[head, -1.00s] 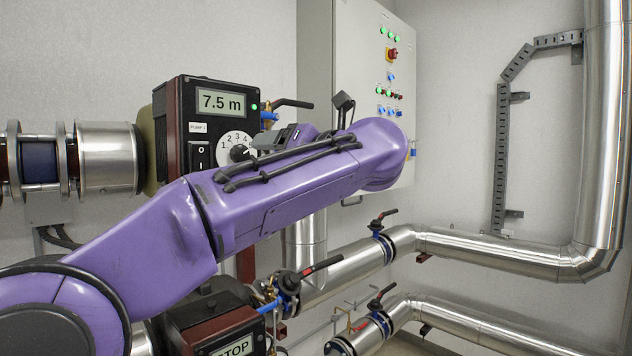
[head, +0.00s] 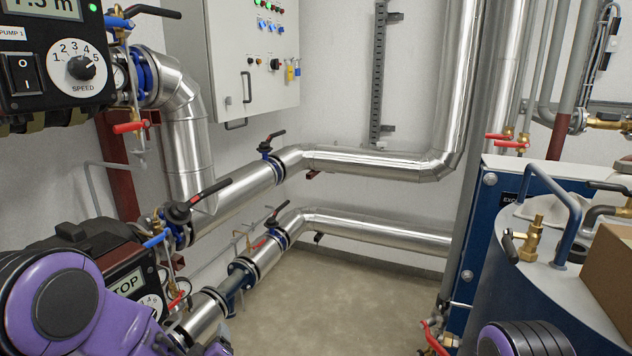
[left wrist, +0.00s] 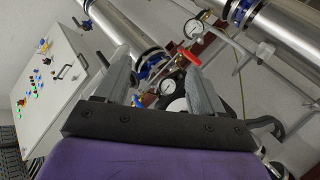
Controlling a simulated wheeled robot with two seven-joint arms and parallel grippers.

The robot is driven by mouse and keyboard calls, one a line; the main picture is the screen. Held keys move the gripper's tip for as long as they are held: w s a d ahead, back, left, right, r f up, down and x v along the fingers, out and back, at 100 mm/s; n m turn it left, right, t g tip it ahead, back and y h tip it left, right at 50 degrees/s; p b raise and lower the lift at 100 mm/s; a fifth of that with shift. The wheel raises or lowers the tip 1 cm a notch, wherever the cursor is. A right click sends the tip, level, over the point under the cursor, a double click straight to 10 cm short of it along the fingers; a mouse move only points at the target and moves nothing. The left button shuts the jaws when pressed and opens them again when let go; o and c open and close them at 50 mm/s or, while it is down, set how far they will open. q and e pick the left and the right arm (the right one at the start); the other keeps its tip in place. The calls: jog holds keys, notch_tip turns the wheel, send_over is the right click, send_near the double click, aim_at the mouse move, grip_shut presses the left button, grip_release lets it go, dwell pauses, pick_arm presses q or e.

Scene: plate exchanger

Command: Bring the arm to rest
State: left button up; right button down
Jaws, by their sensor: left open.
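My left arm (head: 60,310) shows as purple and black links at the bottom left of the head view, in front of the lower pump. My left gripper (left wrist: 160,72) is open in the left wrist view. Its two grey fingers are apart and nothing is held between them; pipes, a gauge and a red-handled valve show beyond. In the head view only a small part of the gripper (head: 220,343) shows at the bottom edge. A purple and black part of my right arm (head: 525,340) shows at the bottom right; its gripper is out of view.
The upper pump box (head: 50,75) with its speed knob stands at the upper left. The lower pump box (head: 110,265) reads STOP. Steel pipes (head: 370,163) with valves run behind. A blue tank (head: 540,285) with a cardboard box stands at right. Floor (head: 340,300) between is clear.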

pick_arm(q)
jog(key=s+a+f+m+g, duration=0.1)
jog(key=s+a+f+g, duration=0.1)
jog(key=s+f, duration=0.5)
jog(key=s+a+f+m+g, duration=0.1)
jog(key=s+f+g, duration=0.4)
jog(key=s, duration=1.2)
jog(key=s+a+f+m+g, duration=0.2)
jog(key=s+a+f+g, duration=0.1)
jog(key=s+f, duration=0.7)
jog(key=shift+s+a+h, duration=0.25)
jog(key=shift+s+h, duration=0.15)
jog(key=shift+s, duration=0.55)
dwell(0.8)
